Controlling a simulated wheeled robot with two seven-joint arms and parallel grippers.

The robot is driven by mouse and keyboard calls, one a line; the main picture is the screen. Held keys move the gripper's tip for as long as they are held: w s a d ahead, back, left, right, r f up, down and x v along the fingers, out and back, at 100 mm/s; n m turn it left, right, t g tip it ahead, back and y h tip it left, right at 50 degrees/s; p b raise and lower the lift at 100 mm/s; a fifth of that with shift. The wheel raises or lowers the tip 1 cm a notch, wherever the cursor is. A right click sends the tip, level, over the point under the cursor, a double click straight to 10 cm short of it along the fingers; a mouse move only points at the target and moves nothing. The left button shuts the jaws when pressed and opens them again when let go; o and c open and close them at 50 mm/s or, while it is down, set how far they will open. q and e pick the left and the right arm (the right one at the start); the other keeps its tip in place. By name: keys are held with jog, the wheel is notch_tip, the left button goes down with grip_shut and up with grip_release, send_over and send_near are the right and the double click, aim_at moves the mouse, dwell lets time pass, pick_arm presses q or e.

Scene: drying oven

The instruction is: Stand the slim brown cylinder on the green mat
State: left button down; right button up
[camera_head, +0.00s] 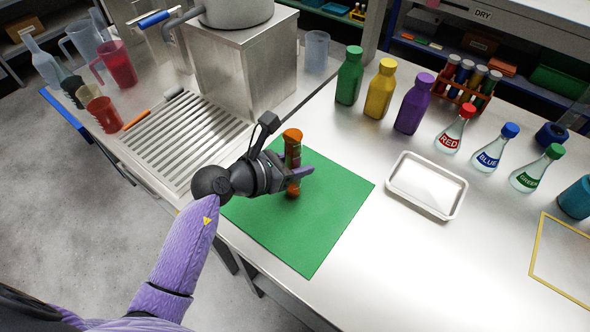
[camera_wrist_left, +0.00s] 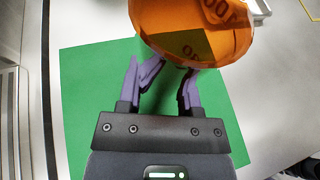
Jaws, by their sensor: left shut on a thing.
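The slim brown cylinder (camera_head: 292,148) is amber-orange and stands upright in my left gripper (camera_head: 299,172), over the upper part of the green mat (camera_head: 312,231). Its foot shows just below the fingers against the mat; I cannot tell whether it touches. In the left wrist view the cylinder's wide amber top (camera_wrist_left: 195,30) fills the upper middle, and the purple fingers of my left gripper (camera_wrist_left: 163,82) reach under it, shut on the cylinder. Its lower part is mostly hidden there. The mat (camera_wrist_left: 85,100) lies behind and below. My right gripper is not in view.
Green, yellow and purple bottles (camera_head: 380,88) stand behind the mat. A white tray (camera_head: 462,205) lies to its right, with labelled flasks (camera_head: 488,155) beyond. A metal box (camera_head: 240,70) and slatted drainer (camera_head: 178,140) are at the left. The mat's front part is clear.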

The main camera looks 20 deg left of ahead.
pick_arm(q)
jog(key=shift+f, duration=0.3)
jog(key=shift+c, duration=1.4)
grip_release()
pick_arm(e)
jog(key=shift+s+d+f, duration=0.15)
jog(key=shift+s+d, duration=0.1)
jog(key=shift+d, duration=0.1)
pick_arm(q)
jog(key=shift+s+a+r+p, duration=0.15)
jog(key=shift+r+p, duration=0.15)
jog(key=p+v, duration=0.2)
jog(key=v, duration=0.9)
jog(key=shift+s, duration=0.25)
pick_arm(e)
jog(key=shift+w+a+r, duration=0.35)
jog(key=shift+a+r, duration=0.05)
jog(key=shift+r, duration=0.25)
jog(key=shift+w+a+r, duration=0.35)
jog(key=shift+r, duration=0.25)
pick_arm(q)
jog(key=shift+a, duration=0.15)
